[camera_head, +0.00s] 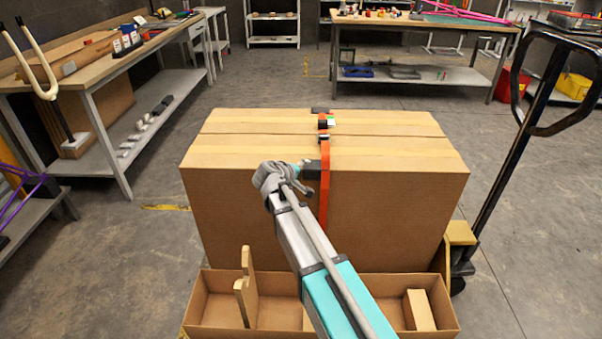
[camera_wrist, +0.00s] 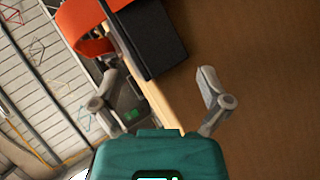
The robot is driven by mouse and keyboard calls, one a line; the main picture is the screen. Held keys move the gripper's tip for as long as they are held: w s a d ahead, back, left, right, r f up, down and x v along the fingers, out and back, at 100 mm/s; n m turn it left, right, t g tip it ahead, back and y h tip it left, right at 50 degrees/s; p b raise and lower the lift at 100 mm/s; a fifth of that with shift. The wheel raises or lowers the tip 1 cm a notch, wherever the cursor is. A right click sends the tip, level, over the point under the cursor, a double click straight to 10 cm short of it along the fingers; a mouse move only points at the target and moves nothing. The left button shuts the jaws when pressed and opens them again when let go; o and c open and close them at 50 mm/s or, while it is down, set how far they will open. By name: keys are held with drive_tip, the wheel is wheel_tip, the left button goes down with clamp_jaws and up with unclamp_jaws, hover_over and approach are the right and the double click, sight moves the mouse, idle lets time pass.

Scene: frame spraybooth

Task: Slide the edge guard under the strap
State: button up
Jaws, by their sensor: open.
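A large cardboard box (camera_head: 240,215) stands ahead, with an orange strap (camera_head: 325,185) running over its top and down its front. A black edge guard (camera_head: 312,170) sits at the box's upper front edge, against the strap's left side. In the wrist view, the edge guard (camera_wrist: 155,35) lies beside the orange strap (camera_wrist: 85,30). I cannot tell whether any of the guard is under the strap. My gripper (camera_wrist: 158,76) is open, its fingers spread apart below the guard and not closed on it. In the head view, my gripper (camera_head: 300,168) is close to the guard.
A shallow cardboard tray (camera_head: 212,318) in front of the box holds tan pieces (camera_head: 247,288). A buckle (camera_head: 324,123) is on the strap. A pallet jack handle (camera_head: 510,140) rises at the right. Workbenches stand left (camera_head: 95,75) and at the back (camera_head: 425,22).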

idle(0.4)
drive_tip(key=a, duration=1)
drive_tip(key=p+v, duration=0.7)
drive_tip(key=v, duration=0.7)
drive_tip(key=s+d+m+g+p, duration=0.3)
drive_tip(key=d+m+g+p, duration=0.15)
drive_tip(key=d, duration=1.25)
drive_tip(key=s+d+r+m+g+y+p, duration=0.1)
drive_tip(key=s+d+r+g+y+p, duration=0.1)
drive_tip(key=d, duration=0.5)
drive_tip(key=s+d+r+m+g+y+p, duration=0.2)
drive_tip(key=s+d+g+y+p, duration=0.1)
drive_tip(key=s+d+p, duration=0.4)
drive_tip(key=shift+s+d+r+y, duration=0.25)
drive_tip(key=shift+s+d+y, duration=0.2)
drive_tip(key=shift+s, duration=0.7)
drive_tip(key=shift+m+g, duration=0.25)
